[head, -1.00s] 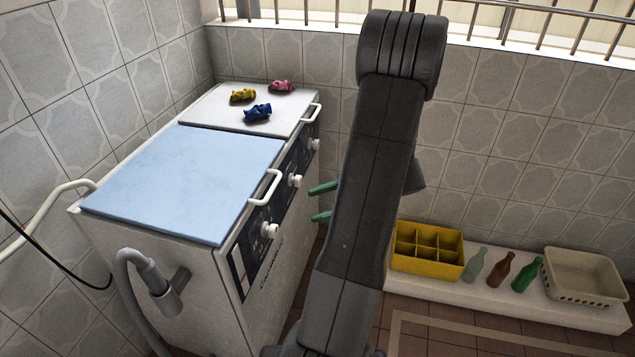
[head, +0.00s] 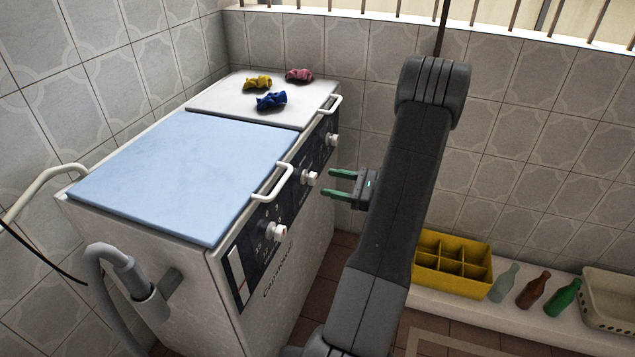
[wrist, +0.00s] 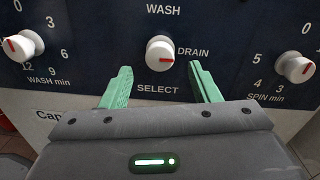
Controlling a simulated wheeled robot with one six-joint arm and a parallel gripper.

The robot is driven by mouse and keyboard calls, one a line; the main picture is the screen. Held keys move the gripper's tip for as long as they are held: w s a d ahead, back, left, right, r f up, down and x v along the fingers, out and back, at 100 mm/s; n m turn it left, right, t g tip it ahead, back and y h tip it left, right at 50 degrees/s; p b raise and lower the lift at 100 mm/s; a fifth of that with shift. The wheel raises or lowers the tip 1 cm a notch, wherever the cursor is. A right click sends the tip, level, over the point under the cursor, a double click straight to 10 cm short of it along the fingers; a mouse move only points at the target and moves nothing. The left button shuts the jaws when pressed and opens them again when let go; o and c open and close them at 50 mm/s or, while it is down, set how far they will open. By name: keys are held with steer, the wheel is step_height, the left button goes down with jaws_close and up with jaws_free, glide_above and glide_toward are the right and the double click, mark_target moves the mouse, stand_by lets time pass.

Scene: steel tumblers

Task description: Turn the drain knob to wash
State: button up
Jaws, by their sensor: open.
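The drain knob (wrist: 160,53), a white round knob marked SELECT, sits on the dark front panel between the words WASH above and DRAIN to the right. Its red pointer mark is turned right, towards DRAIN. In the head view the same knob (head: 309,178) is the middle one on the washing machine's front. My gripper (head: 329,183) is open, its two green fingers pointing at the panel a short way from the knob. In the wrist view my gripper (wrist: 160,70) has one finger on each side below the knob, apparently not touching it.
The wash timer knob (wrist: 18,47) and spin timer knob (wrist: 295,67) flank it. White lid handles (head: 272,184) jut out above the panel. Blue, yellow and pink cloths (head: 271,101) lie on the white lid. A yellow crate (head: 452,264) and several bottles stand on a low ledge at right.

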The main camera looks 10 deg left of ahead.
mark_target(309, 178)
steer(key=a, duration=0.5)
steer(key=shift+w+b, duration=0.3)
steer(key=shift+w, duration=0.1)
steer(key=c, duration=1)
